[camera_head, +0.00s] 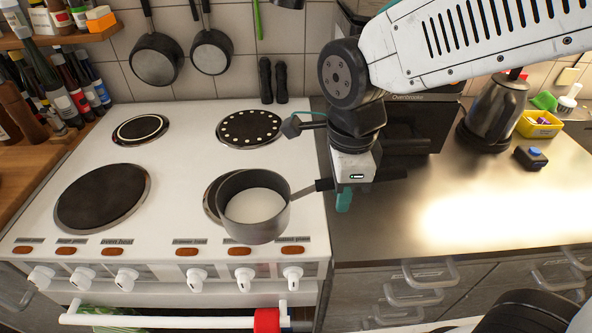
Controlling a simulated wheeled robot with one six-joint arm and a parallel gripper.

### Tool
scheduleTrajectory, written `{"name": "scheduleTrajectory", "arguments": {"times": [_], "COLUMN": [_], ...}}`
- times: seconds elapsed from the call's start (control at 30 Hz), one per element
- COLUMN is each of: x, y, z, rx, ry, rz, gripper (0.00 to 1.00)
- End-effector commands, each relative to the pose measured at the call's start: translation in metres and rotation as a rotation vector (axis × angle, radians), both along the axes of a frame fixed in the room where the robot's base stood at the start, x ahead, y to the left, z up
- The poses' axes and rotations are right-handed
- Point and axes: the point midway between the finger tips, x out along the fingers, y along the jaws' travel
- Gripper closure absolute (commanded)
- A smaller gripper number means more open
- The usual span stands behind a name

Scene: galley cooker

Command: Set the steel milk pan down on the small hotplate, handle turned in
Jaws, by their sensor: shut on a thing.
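The steel milk pan (254,222) is dark grey outside, with a pale surface inside that could be milk or its bare floor. It is upright over the front right hotplate (210,197), whose left rim shows. The pan hides most of that plate and sits off toward its front right. It looks raised, but contact below is hidden. Its handle (306,191) points right, across the cooker's right edge. My gripper (330,185) is shut on the handle's end, above the counter edge. The back left hotplate (140,130) looks small, has a white ring and is bare.
The large front left hotplate (103,197) and white-dotted back right hotplate (250,128) are bare. Knobs (243,279) line the cooker front. Two dark mills (273,81) stand behind. A kettle (493,112) and yellow tray (540,124) stand right. The counter's front is clear.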

Motion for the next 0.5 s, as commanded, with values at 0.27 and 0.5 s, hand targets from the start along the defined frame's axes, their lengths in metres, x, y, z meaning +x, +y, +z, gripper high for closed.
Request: {"name": "scheduleTrajectory", "arguments": {"times": [0.27,0.5], "x": [0.067,0.098], "y": [0.027,0.039], "z": [-0.008,-0.010], "rx": [-0.001,0.000], "ry": [0.002,0.000], "rz": [-0.002,-0.002], "gripper": [1.00,1.00]}}
